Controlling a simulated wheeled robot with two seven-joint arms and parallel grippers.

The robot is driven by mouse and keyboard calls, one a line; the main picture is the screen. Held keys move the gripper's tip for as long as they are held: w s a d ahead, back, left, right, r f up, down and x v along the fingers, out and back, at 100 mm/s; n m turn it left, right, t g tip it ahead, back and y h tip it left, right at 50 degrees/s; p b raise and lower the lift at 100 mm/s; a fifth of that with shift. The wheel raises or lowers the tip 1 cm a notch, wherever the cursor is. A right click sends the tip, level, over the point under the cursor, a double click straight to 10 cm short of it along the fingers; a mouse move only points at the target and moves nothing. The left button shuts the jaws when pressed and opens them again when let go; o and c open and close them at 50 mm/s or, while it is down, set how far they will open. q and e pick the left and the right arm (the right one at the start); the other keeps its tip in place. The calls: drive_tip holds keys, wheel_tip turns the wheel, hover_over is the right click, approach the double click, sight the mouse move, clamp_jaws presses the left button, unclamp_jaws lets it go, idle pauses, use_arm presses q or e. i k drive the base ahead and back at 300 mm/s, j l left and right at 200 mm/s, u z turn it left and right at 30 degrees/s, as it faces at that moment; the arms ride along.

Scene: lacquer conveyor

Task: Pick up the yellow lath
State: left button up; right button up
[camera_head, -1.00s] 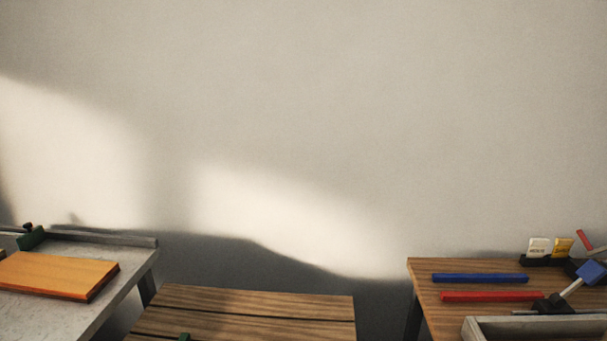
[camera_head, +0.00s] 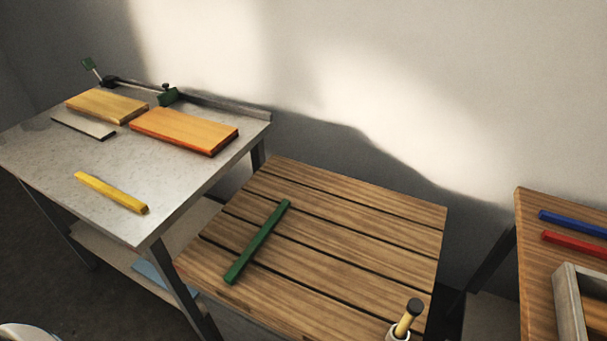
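The yellow lath (camera_head: 111,193) is a short, narrow bar. It lies flat on the grey table (camera_head: 60,165) at the left, near the table's front edge and slanting down to the right. Nothing touches it. Neither of my grippers shows in the head view.
A yellowish board (camera_head: 107,105), an orange board (camera_head: 184,130) and a thin grey strip (camera_head: 83,124) lie behind the lath. The slatted table (camera_head: 350,230) bears a green lath (camera_head: 258,241). A right table (camera_head: 535,275) holds blue and red laths.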

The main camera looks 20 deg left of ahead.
sight(130, 202)
drive_tip(key=k, duration=0.15)
drive_tip(key=k+u, duration=0.15)
drive_tip(key=u, duration=0.2)
drive_tip(key=k+u, duration=0.2)
drive_tip(key=u, duration=0.15)
drive_tip(key=k+j+u, duration=0.15)
drive_tip(key=u, duration=0.2)
drive_tip(key=l+u, duration=0.6)
drive_tip(key=u, duration=0.2)
drive_tip(key=i+j, duration=0.25)
